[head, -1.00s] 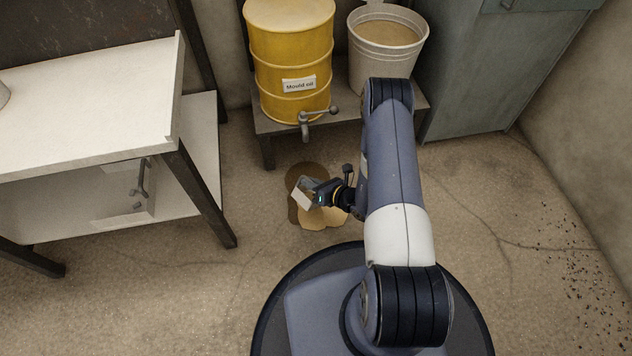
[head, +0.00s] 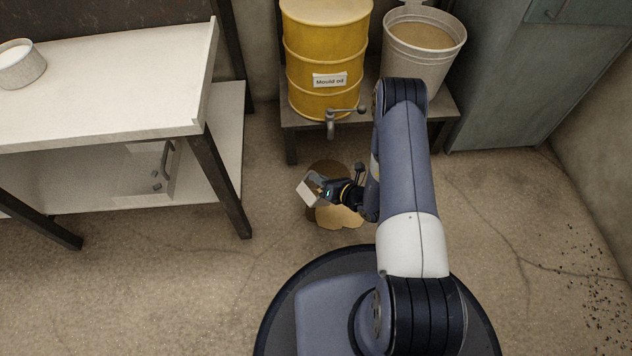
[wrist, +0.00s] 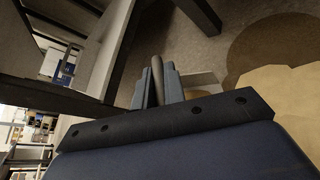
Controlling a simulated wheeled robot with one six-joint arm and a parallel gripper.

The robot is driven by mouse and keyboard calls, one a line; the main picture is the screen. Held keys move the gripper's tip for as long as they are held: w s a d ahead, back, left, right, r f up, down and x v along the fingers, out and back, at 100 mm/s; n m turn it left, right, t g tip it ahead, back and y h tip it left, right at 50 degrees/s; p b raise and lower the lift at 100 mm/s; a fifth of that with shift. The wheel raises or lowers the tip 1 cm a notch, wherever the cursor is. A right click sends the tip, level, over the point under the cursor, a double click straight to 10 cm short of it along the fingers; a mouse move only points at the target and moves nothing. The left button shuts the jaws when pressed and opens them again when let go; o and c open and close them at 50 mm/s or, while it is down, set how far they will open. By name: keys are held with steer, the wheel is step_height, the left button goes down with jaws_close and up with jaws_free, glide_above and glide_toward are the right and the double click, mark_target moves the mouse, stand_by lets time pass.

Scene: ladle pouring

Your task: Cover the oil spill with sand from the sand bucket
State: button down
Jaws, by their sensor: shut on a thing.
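The oil spill (head: 325,169) is a dark brown patch on the floor in front of the drum. Pale sand (head: 340,217) covers its near part; the sand (wrist: 275,92) and bare dark oil (wrist: 268,45) also show in the wrist view. My gripper (head: 322,188) is above the spill, shut on the handle (wrist: 157,78) of a scoop. The pale scoop (head: 308,194) looks tilted over the left edge of the spill and hides part of it; I cannot tell whether it holds sand. The sand bucket (head: 399,62) stands on a low bench, with sand inside.
A yellow drum labelled "Mould oil" (head: 325,55) with a tap (head: 331,125) stands left of the bucket on the bench (head: 291,145). A white table (head: 110,105) is at left, with a small pot (head: 22,75). A grey cabinet (head: 510,85) is at right. The right floor is open.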

steer(key=shift+w+d+r+m, duration=0.1)
steer(key=shift+w+d+m, duration=0.2)
steer(key=shift+d, duration=0.1)
steer(key=shift+s, duration=0.1)
steer(key=shift+s+a+f+n, duration=0.15)
steer(key=shift+s+a+n, duration=0.2)
steer(key=shift+a, duration=0.2)
steer(key=shift+s+a+f+n, duration=0.1)
steer(key=shift+s+a+n, duration=0.1)
steer(key=shift+a+n, duration=0.25)
steer(key=shift+s+a+h, duration=0.2)
steer(key=shift+a+h, duration=0.1)
steer(key=shift+h, duration=0.1)
steer(key=shift+w, duration=0.1)
